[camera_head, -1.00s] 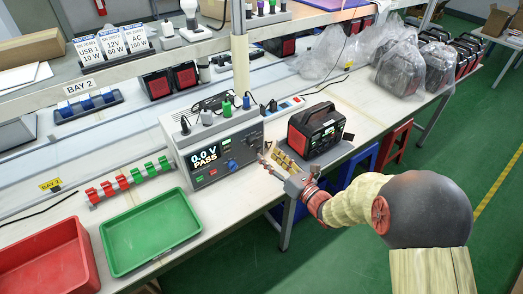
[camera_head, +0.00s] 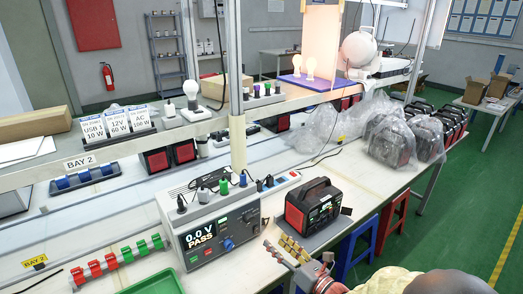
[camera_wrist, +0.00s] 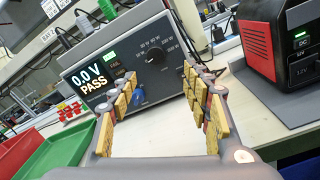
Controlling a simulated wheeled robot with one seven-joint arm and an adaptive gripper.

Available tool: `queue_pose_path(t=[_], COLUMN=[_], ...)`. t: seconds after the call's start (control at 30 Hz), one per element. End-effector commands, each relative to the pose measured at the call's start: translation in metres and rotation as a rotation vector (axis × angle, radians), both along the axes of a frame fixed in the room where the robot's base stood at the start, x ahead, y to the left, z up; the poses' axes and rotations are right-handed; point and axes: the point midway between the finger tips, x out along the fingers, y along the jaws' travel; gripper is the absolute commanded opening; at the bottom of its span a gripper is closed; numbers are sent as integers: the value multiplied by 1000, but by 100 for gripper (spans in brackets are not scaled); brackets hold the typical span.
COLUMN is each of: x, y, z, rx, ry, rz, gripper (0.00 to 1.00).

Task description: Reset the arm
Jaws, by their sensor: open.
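My gripper (camera_wrist: 160,105) is open and empty in the wrist view, its yellow-padded fingers spread above the white bench. In the head view my gripper (camera_head: 287,250) is low at the bench's front edge, in front of the tester and the power station. The grey tester (camera_head: 212,225) reads "0.0 V PASS"; it also shows behind the fingers in the wrist view (camera_wrist: 125,65). The black and red power station (camera_head: 314,208) stands upright on a grey mat to the right of the tester. It is apart from my gripper, at the right of the wrist view (camera_wrist: 285,45).
A green tray (camera_head: 155,281) lies at the front left, and a red tray (camera_wrist: 15,155) shows in the wrist view. Red and green clips (camera_head: 115,260) line the bench. Bagged units (camera_head: 390,140) stand at the right. A shelf (camera_head: 180,133) overhangs the bench's back.

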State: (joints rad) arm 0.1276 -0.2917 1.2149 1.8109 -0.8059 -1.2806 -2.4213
Motion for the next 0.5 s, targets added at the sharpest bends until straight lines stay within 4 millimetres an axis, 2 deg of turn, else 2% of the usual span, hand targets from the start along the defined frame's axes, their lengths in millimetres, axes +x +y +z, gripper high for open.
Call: queue_pose_path(t=[0.13,0.27,0.37,0.5], x=[21,33,28,2], y=[-20,-54,-82,-115], z=[34,73,103,140], rx=[83,261,448,760], ry=[150,366,521,704], rz=[-107,-296,-460,-691], gripper=[49,49,49,49])
